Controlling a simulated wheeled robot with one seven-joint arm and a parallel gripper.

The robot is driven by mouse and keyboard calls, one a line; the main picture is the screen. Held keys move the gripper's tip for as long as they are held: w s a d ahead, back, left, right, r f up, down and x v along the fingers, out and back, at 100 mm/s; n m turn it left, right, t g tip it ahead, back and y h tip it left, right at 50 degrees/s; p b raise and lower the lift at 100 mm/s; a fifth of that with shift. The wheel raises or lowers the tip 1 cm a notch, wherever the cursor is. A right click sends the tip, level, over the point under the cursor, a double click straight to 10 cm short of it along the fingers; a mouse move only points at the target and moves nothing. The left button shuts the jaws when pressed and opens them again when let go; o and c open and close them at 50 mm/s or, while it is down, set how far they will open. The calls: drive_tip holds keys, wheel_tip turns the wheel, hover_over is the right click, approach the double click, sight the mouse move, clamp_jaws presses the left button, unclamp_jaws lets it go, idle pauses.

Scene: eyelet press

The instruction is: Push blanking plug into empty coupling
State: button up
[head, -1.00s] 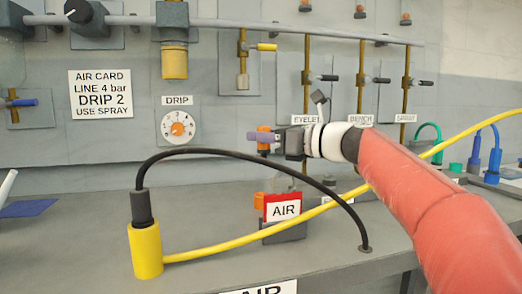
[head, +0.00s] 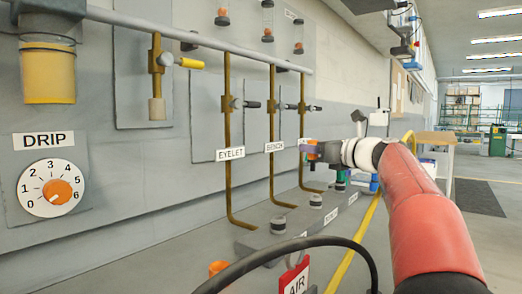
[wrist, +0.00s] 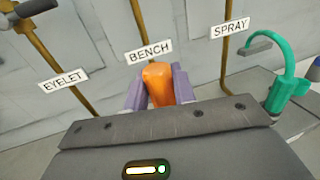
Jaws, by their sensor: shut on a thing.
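My gripper (wrist: 157,90) has purple fingers and is shut on an orange blanking plug (wrist: 158,82), seen in the wrist view between the fingers. In the head view my gripper (head: 309,151) hangs above the bench, right of the BENCH label. Two dark round couplings stand on the bench block, one nearer (head: 278,226) and one farther (head: 316,201), with nothing seen plugged in them. The plug is apart from both. A green hose fitting (wrist: 282,92) stands at the right in the wrist view. The plug's lower end is hidden.
Brass pipes with EYELET (head: 230,154), BENCH (head: 274,146) and SPRAY (wrist: 230,25) labels run down the wall panel. A black hose (head: 315,241), a yellow hose (head: 352,250) and a red AIR tag (head: 295,280) are in the foreground. A blue fitting (head: 374,183) lies beyond my gripper.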

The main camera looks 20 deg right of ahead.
drive_tip(key=shift+s+d, duration=0.15)
drive_tip(key=shift+d, duration=0.4)
drive_tip(key=shift+f+b, duration=2.25)
drive_tip(key=shift+f, duration=0.6)
drive_tip(key=shift+p, duration=0.65)
drive_tip(key=shift+f, duration=0.4)
drive_tip(key=shift+p, duration=0.5)
idle(1.3)
drive_tip(key=shift+f+b, duration=0.9)
drive_tip(key=shift+f, duration=0.45)
